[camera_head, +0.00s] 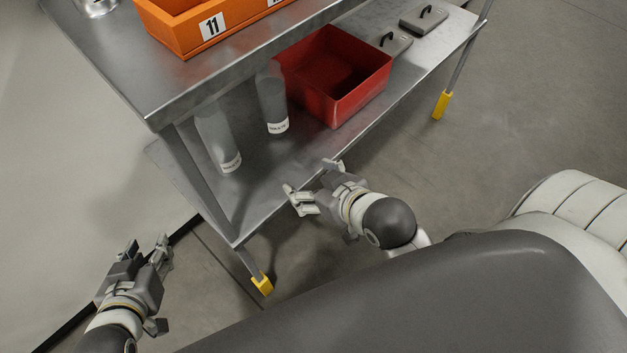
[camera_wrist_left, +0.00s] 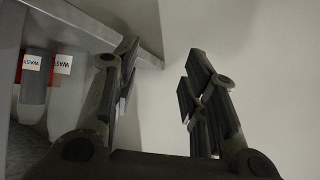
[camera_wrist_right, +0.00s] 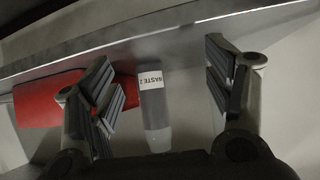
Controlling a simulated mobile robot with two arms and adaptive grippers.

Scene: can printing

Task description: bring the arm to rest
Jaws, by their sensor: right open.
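My left gripper (camera_head: 146,256) is at the lower left in the head view, beyond the table's left leg. Its fingers stand apart and empty, as the left wrist view (camera_wrist_left: 160,85) also shows. My right gripper (camera_head: 314,182) is near the front edge of the lower shelf (camera_head: 290,172), in the middle of the head view. Its fingers are open, and in the right wrist view (camera_wrist_right: 165,95) a labelled bottle (camera_wrist_right: 155,100) shows between them. I cannot see either gripper touching anything.
The metal table (camera_head: 225,72) bears an orange bin (camera_head: 180,35) marked 11. Its lower shelf holds a red bin (camera_head: 350,95), two bottles (camera_head: 272,100) (camera_head: 215,135) and grey lidded pieces (camera_head: 424,18). Yellow feet (camera_head: 262,284) end the legs. Floor (camera_head: 530,110) at right is clear.

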